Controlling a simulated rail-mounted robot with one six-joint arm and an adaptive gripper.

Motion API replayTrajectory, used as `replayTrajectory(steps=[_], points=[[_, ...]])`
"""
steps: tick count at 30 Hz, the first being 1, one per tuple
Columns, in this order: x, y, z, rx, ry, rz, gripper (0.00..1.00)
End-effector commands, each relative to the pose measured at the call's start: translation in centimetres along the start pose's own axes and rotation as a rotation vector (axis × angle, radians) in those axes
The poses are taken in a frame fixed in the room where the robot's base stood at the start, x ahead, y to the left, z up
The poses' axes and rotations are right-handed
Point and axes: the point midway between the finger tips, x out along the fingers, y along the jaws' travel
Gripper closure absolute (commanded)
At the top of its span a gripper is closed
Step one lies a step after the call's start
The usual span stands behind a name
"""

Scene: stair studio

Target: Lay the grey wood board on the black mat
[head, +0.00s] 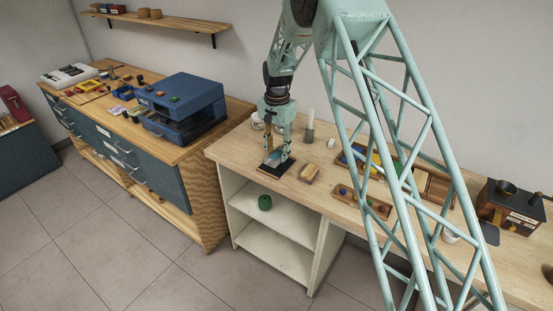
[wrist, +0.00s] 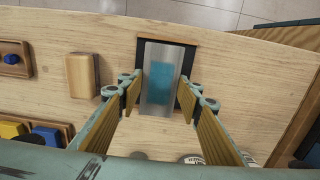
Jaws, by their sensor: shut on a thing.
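The grey wood board (wrist: 158,55) with a blue patch is between the two fingers of my gripper (wrist: 160,88) in the wrist view. In the head view the board (head: 274,157) shows small between the fingers of my gripper (head: 278,158), which points down at the workbench. The black mat (wrist: 195,46) shows as a dark edge around the board's far end and right side; most of it is hidden behind the board. In the head view the mat (head: 283,174) lies near the front edge of the bench. I cannot tell whether the board touches the mat.
A light wooden block (wrist: 82,76) lies left of the mat in the wrist view. Wooden trays (head: 361,201) with coloured pieces are further right on the bench. A grey holder (head: 309,135) with a white stick stands behind. A blue machine (head: 182,105) is on the neighbouring cabinet.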

Motion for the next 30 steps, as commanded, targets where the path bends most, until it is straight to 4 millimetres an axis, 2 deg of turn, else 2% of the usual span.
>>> replayTrajectory(steps=[4,14,30], points=[[0.2,-0.6,-0.3,0.0,-0.001,0.001,0.78],[3.4,-0.5,-0.3,0.0,0.0,0.0,0.78],[3.9,-0.5,-0.3,0.0,0.0,0.0,0.78]])
